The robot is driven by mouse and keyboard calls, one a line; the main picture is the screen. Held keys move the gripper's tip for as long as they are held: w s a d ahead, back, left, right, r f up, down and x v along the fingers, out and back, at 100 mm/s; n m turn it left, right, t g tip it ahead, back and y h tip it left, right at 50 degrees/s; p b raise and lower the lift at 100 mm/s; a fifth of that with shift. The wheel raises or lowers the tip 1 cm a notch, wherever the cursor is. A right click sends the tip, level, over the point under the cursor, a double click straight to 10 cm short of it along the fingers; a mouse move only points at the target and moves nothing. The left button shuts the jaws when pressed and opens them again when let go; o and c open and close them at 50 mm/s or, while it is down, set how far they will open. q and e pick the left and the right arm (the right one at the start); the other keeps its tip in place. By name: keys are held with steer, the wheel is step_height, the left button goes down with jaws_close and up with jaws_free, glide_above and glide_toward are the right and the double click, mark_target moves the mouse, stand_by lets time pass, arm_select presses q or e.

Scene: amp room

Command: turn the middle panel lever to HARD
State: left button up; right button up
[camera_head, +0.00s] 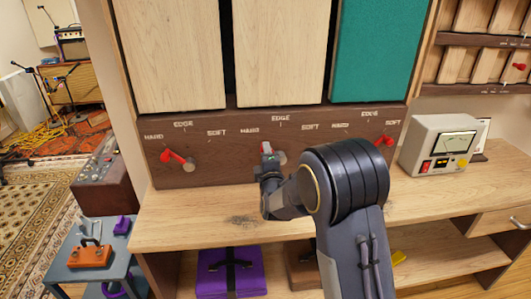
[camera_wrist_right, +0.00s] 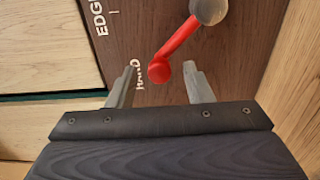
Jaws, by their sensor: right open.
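The middle panel lever (camera_head: 281,157) has a grey hub and a red arm. My right gripper (camera_head: 267,158) is at it and partly hides it in the head view. In the right wrist view the red lever (camera_wrist_right: 178,45) points from its grey hub toward the HARD label (camera_wrist_right: 138,75). Its rounded red end lies between the open fingertips of my right gripper in that picture; I cannot tell whether they touch it. My left gripper is not in view.
The left lever (camera_head: 177,160) and right lever (camera_head: 385,141) sit on the same brown board (camera_head: 220,172). Above are two wooden panels and a teal panel (camera_head: 376,50). A grey meter box (camera_head: 428,145) stands right on the wooden bench (camera_head: 190,210), whose left part is clear.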

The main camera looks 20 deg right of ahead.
steer(key=v, duration=0.4)
steer(key=shift+s, duration=0.25)
steer(key=s+a+r+m+g+y+p, duration=0.1)
steer(key=s+m+g, duration=0.3)
steer(key=s, duration=0.8)
steer(key=s+a+r+m+g+y+p, duration=0.1)
steer(key=s+a+m+g+y+p, duration=0.1)
steer(key=s+m, duration=0.5)
steer(key=s+a+r+m+g+y+p, duration=0.1)
steer(key=s+m+g+y+p, duration=0.2)
steer(key=s, duration=1.5)
steer(key=m+g+y, duration=0.2)
steer(key=m, duration=0.1)
steer(key=shift+s+a+g, duration=0.25)
steer(key=shift+a+g, duration=0.05)
steer(key=shift+g, duration=0.1)
